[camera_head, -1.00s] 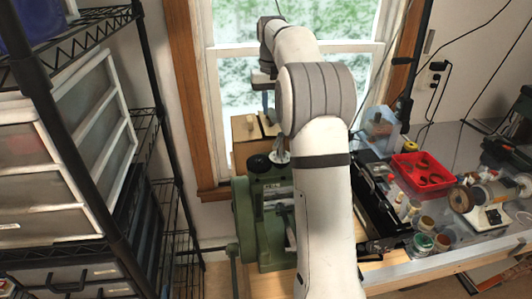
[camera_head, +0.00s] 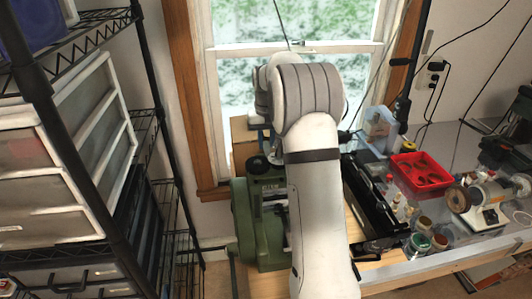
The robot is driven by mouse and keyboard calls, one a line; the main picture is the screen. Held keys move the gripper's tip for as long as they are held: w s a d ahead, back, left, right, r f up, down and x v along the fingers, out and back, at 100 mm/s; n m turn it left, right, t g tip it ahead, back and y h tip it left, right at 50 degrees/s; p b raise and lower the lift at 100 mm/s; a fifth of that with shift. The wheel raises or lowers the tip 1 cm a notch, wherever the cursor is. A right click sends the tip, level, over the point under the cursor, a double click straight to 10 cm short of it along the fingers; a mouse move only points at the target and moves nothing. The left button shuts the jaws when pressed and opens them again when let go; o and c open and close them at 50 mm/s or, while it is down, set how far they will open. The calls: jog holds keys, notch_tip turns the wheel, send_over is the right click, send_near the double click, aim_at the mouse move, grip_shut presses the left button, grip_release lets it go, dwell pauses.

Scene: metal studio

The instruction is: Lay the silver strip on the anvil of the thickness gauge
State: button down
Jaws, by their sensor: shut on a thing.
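My arm reaches away from me toward the window, and its forearm and wrist hide my gripper and whatever is in its jaws. The silver strip does not show. I cannot make out the thickness gauge or its anvil, and the arm covers the area around its end. A wooden block or box (camera_head: 243,131) shows in part to the left of the arm's end, below the window.
A green rolling mill (camera_head: 243,222) stands left of my arm, close to it. Right of the arm are a black tray (camera_head: 370,205), a red tray (camera_head: 420,174), several small jars (camera_head: 419,242) and a bench machine (camera_head: 490,200). A wire shelf (camera_head: 150,130) stands at left.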

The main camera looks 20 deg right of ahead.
aim_at(266, 147)
jog(key=shift+f+p, duration=0.5)
jog(key=shift+f, duration=2.1)
jog(key=c, duration=1.2)
grip_release()
jog(key=shift+c, duration=0.2)
